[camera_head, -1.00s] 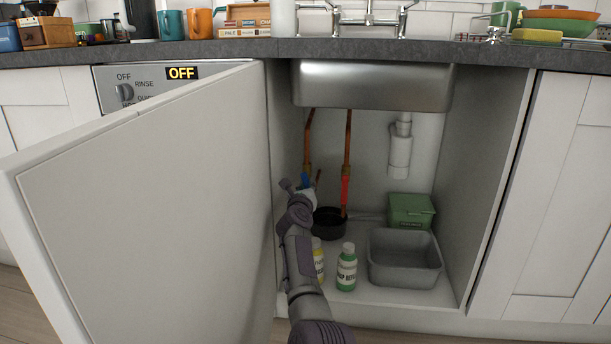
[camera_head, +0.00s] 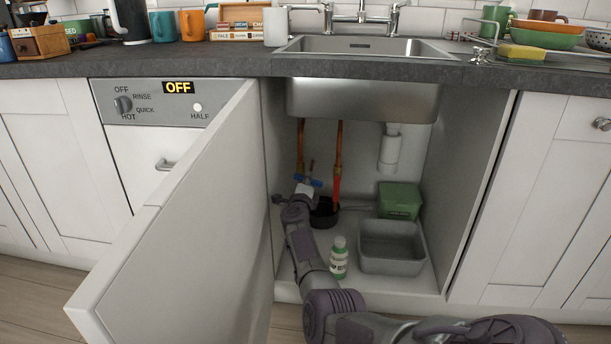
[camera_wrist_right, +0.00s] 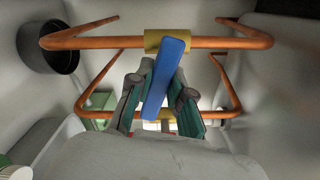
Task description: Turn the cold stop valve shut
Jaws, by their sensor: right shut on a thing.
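The cold stop valve has a blue lever handle (camera_head: 309,181) on the left copper pipe (camera_head: 301,140) under the sink. In the right wrist view the blue handle (camera_wrist_right: 166,78) lies across the pipe (camera_wrist_right: 98,43), slightly tilted, in front of a brass valve body (camera_wrist_right: 150,40). My right gripper (camera_head: 304,191) reaches into the cupboard at the handle. In the wrist view its fingers (camera_wrist_right: 161,90) stand on both sides of the handle, shut on it. The fingers partly hide the rear pipe. My left gripper is not in view.
A red lever (camera_head: 336,186) is on the right copper pipe (camera_head: 339,140). A dark pan (camera_head: 323,217), green box (camera_head: 399,199), grey basin (camera_head: 392,264) and green bottle (camera_head: 339,262) stand on the cupboard floor. The open door (camera_head: 190,230) bounds the left.

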